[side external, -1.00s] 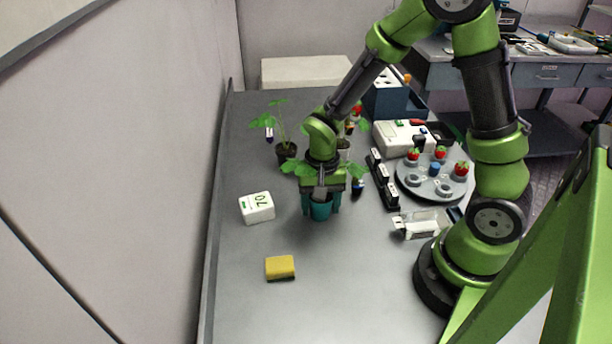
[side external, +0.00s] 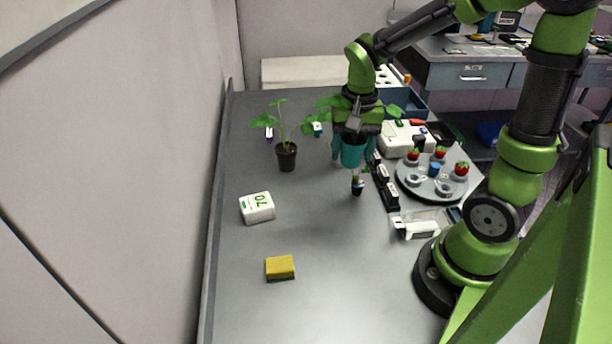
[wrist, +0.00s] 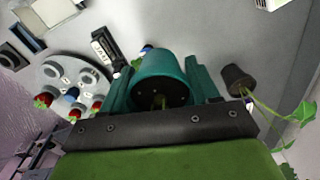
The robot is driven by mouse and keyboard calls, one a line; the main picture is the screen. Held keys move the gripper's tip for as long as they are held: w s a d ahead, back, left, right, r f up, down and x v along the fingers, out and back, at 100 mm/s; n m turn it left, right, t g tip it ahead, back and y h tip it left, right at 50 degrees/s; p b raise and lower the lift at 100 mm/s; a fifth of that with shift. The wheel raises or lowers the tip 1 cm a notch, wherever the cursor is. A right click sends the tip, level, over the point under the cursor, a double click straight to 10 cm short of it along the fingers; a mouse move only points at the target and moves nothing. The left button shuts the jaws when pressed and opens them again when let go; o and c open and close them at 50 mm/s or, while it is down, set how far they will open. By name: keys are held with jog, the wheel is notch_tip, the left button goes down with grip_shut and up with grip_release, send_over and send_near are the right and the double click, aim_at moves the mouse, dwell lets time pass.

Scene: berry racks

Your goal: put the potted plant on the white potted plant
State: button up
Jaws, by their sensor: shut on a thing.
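My gripper (side external: 351,160) is shut on a teal pot (side external: 350,149), the potted plant, and holds it above the table. In the wrist view the teal pot (wrist: 160,72) sits between the two teal fingers, its plant mostly hidden. Green leaves (side external: 394,110) show beside the gripper in the side view. I cannot make out the white potted plant; it may be hidden behind my gripper. A different plant in a black pot (side external: 286,158) stands upright to the left, apart from the gripper. This black pot also shows in the wrist view (wrist: 236,80).
A small dark bottle (side external: 357,186) and a black rack (side external: 384,184) stand near the held pot. A round grey strawberry tray (side external: 430,190) and a white device (side external: 397,138) are to the right. A white 70 block (side external: 257,208) and yellow sponge (side external: 280,267) lie at front left, with clear table around them.

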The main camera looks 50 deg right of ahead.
jog(key=s+d+n, duration=0.1)
jog(key=s+d, duration=0.4)
jog(key=shift+n, duration=0.5)
jog(key=w+d, duration=0.1)
jog(key=w, duration=0.3)
jog(key=w+d+f, duration=0.1)
jog(key=w+d, duration=0.1)
jog(key=w, duration=0.3)
jog(key=w+d, duration=0.2)
jog(key=w, duration=0.2)
jog(key=shift+w+d+f, duration=0.15)
jog(key=shift+w+d, duration=0.1)
jog(key=shift+w, duration=0.15)
jog(key=shift+w+d+f, duration=0.1)
jog(key=shift+w+f, duration=0.1)
jog(key=shift+f, duration=0.7)
jog(key=shift+w+d+f, duration=0.1)
jog(key=shift+w+f, duration=0.05)
jog(key=shift+f, duration=0.7)
jog(key=shift+f, duration=0.1)
jog(key=o, duration=1.1)
